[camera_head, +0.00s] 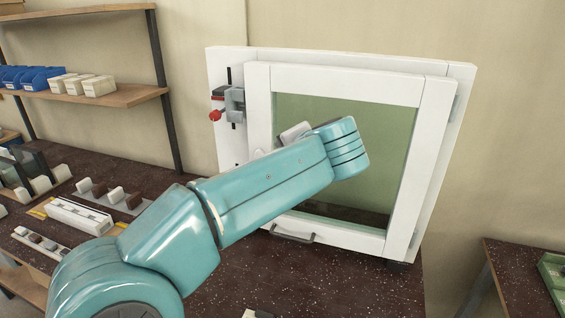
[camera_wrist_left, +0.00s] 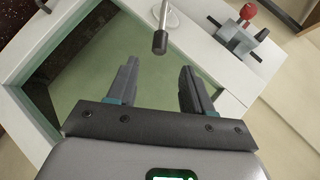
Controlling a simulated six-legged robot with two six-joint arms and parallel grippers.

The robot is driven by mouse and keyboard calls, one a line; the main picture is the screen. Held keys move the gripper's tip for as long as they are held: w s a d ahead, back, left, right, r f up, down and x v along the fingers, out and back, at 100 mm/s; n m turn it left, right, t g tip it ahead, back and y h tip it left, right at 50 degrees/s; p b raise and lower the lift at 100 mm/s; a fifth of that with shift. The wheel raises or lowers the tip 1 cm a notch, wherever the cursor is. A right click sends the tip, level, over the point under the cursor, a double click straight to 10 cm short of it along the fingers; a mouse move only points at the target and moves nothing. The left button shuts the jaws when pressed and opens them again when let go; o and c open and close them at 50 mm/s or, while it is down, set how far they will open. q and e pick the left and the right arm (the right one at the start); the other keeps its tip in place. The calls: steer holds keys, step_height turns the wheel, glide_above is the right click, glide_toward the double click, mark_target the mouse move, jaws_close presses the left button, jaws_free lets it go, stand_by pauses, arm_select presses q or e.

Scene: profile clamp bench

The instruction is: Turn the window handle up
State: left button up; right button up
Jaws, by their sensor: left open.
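The window (camera_head: 350,84) is a white frame with a greenish pane, standing upright on the bench. Its handle (camera_wrist_left: 160,40) shows in the left wrist view as a metal lever with a black end, on a pale round base at the top. In the head view my left arm hides the handle. My left gripper (camera_wrist_left: 159,72) is open and empty. Its two dark fingers stand apart, and the handle's black end lies just ahead of the gap between them, apparently not touched. The fingers are hidden in the head view. My right gripper is in neither view.
A grey clamp with a red knob (camera_head: 215,115) sits on the frame's left side; the clamp (camera_wrist_left: 238,40) also shows in the wrist view. A dark pull bar (camera_head: 292,234) is at the window's bottom. Small parts and trays (camera_head: 78,216) lie on the bench at left, below shelves.

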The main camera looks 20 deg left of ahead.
arm_select(q)
steer(key=v, duration=0.4)
steer(key=shift+s+d+r, duration=0.15)
steer(key=shift+s+r, duration=0.05)
